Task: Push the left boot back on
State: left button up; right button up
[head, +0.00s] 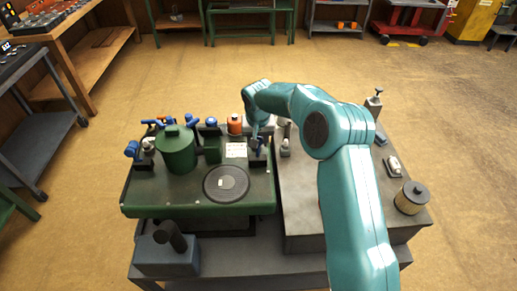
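The green mower deck (145,200) lies on a bench, with a green engine housing (176,152) and a round black disc (226,183) on it. At its left end are a blue-capped part (132,150) and a small pale fitting (149,144). The left boot may be among these; it is too small to tell. My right arm comes in from the lower right and bends over to the deck's right rear. Its gripper (258,148) points down there, beside a small white label; its fingers are too small to read. My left gripper is out of view.
An orange-topped canister (235,124) stands at the deck's rear. A grey plate right of the deck holds a tan filter can (411,197) and small parts. A blue-grey box (167,250) sits at front left. My arm hides part of the plate.

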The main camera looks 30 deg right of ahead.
jog(key=shift+w+d+r+p, duration=0.1)
jog(key=shift+w+d+p, duration=0.35)
jog(key=shift+w+p, duration=0.3)
jog(key=w+p, duration=0.1)
jog(key=w+d+f+p, duration=0.1)
jog(key=w+d+f, duration=0.1)
jog(key=w, duration=0.1)
jog(key=shift+d+p, duration=0.2)
jog(key=shift+p, duration=0.2)
jog(key=shift+w+d+f, duration=0.4)
jog(key=shift+w+f, duration=0.15)
jog(key=shift+w, duration=0.05)
jog(key=shift+s, duration=0.1)
